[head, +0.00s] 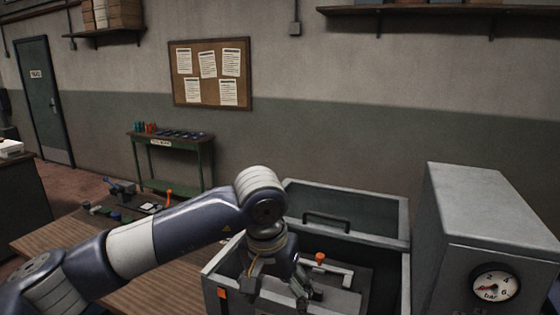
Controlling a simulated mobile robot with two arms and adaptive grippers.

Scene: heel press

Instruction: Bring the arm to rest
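My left arm comes in from the left. Its gripper (278,287) points down over the front left of a grey open-topped metal box (404,262). The two dark fingers look spread apart, with nothing seen held between them. Inside the box, to the right of the gripper, are a light bracket and an orange-red knob (320,257). The arm and gripper hide the box's left part, and I cannot tell whether the fingers touch anything in it. My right gripper is not in view.
A grey cabinet with a pressure gauge (494,285) stands right of the box. The box has a raised panel with a dark handle (327,221) behind. A wooden bench (50,238) with small tools lies left, under my arm. A green table (172,141) stands by the wall.

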